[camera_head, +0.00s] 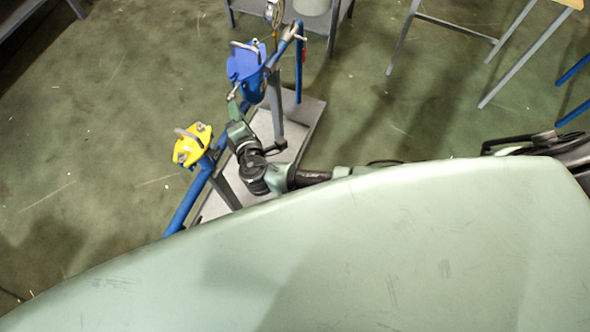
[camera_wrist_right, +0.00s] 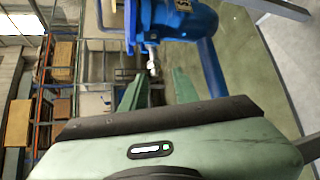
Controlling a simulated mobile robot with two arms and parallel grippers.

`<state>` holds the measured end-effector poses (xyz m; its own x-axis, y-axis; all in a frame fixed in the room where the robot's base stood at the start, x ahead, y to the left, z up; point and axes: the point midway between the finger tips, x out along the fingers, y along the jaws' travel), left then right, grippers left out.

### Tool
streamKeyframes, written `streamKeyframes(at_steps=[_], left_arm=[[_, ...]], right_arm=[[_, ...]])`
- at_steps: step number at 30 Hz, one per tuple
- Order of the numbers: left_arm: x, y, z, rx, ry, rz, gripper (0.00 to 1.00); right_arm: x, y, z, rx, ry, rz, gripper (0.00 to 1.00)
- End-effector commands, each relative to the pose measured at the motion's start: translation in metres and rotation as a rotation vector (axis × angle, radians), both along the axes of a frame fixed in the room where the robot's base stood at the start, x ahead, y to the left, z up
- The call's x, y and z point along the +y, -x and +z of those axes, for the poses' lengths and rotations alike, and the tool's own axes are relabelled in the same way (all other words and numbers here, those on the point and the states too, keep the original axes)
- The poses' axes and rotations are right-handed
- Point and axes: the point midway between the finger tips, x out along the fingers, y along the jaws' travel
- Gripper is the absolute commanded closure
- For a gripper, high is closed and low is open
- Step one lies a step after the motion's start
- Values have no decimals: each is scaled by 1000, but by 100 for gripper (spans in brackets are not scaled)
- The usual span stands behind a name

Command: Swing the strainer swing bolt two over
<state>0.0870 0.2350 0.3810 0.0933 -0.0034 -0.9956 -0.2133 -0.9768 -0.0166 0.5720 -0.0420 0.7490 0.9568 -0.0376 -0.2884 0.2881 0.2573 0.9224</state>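The strainer (camera_head: 254,88) is a blue body with a wider blue top, standing on blue pipework. Metal rod-like parts, probably swing bolts, show at its top (camera_head: 244,46); I cannot tell which is number two. My right gripper (camera_head: 233,94) is just below and left of the strainer's top in the head view. In the right wrist view its two green fingers (camera_wrist_right: 154,92) are apart with nothing between them. The blue strainer body (camera_wrist_right: 180,20) is beyond the fingertips there, with a small metal rod (camera_wrist_right: 152,58) near the gap. My left gripper is not in view.
A yellow fitting (camera_head: 190,147) with a metal handle stands on blue pipe left of my right arm. The pipework is on a grey base plate (camera_head: 307,112). A gauge (camera_head: 273,11) is behind the strainer. Table legs stand at the upper right; the floor left is clear.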

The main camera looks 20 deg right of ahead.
Motion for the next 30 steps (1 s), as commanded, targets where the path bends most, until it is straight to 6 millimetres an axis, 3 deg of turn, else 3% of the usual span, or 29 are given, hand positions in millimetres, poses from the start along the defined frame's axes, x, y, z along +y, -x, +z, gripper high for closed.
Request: streamKeyframes(at_steps=[17, 30], left_arm=[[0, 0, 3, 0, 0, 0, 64], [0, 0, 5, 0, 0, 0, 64]], right_arm=[[-48, 37, -102, 282, -150, -141, 70], [-80, 86, -170, 468, -284, -263, 70]])
